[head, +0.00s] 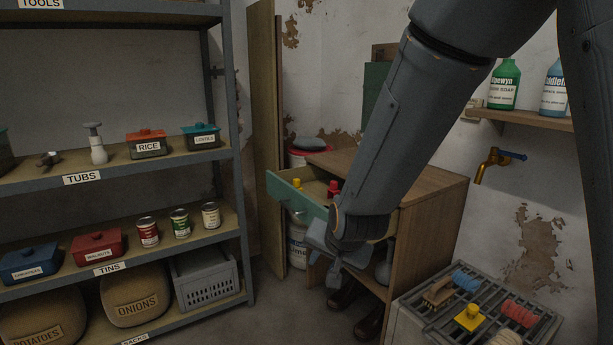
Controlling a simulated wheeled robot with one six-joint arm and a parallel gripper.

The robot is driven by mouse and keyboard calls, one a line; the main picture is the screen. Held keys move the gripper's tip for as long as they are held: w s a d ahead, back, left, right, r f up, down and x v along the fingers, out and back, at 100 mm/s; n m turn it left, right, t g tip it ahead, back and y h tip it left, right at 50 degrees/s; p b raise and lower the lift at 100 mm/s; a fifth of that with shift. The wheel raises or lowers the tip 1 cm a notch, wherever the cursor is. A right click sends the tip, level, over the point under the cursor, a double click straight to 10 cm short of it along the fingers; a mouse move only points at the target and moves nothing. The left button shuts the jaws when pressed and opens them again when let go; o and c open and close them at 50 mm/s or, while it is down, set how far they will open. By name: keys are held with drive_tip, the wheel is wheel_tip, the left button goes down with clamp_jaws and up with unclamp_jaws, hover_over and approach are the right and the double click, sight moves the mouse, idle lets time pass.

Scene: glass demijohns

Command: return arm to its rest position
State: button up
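My arm reaches down from the upper right of the head view, across the wooden cabinet (428,225). My gripper (334,272) is at its lower end, in front of the cabinet and just below and right of an open drawer with a green front (294,196). I cannot tell whether the gripper touches the drawer or cabinet. The fingers are small and partly turned away, so their opening and anything between them are unclear. A yellow-topped item (297,184) and a red item (334,188) show in the drawer. My arm hides part of the cabinet.
A grey shelf rack (243,190) with tins, tubs and sacks stands at left. A sink with a grate (447,328) holding brushes and coloured items is at lower right. A brass tap (488,164) and a bottle shelf (540,119) are on the right wall. Dark boots (368,322) stand under the cabinet.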

drive_tip(key=s+d+r+n+g, duration=0.2)
drive_tip(key=s+d, duration=0.1)
drive_tip(key=s, duration=0.5)
drive_tip(key=s+d+r+n+g+h, duration=0.1)
drive_tip(key=s+d+r+n+g, duration=0.15)
drive_tip(key=s, duration=0.55)
drive_tip(key=s+d+r+n+g, duration=0.1)
drive_tip(key=s+d+n+g, duration=0.2)
drive_tip(key=s, duration=0.5)
drive_tip(key=d+r+m+h+p, duration=0.1)
drive_tip(key=d+r+m+p, duration=0.2)
drive_tip(key=p, duration=1)
drive_tip(key=d+r, duration=0.3)
drive_tip(key=shift+s+d, duration=0.25)
drive_tip(key=shift+d, duration=0.05)
